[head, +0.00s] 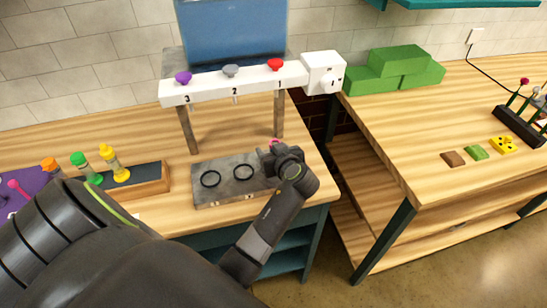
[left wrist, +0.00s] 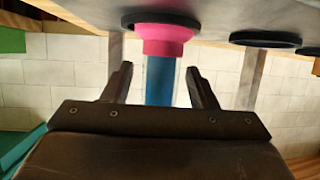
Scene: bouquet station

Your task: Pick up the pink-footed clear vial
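The pink-footed vial (left wrist: 163,45) stands with its pink foot at a black ring on the grey plate in the left wrist view, which is upside down. Its tube (left wrist: 160,82) looks blue; I cannot tell whether that is its content or the background behind it. My left gripper (left wrist: 160,72) is open, with one finger on each side of the tube and visible gaps between. In the head view my left gripper (head: 289,165) is over the right end of the grey plate (head: 222,196) and hides most of the vial; a small pink bit (head: 275,142) shows behind it. My right gripper is not in view.
A white dispenser (head: 235,85) with purple, grey and red knobs stands behind the plate. A rack (head: 150,182) with orange-, green- and yellow-topped vials is at left. Two black rings (head: 210,179) on the plate are empty. Green blocks (head: 395,70) sit on the right table.

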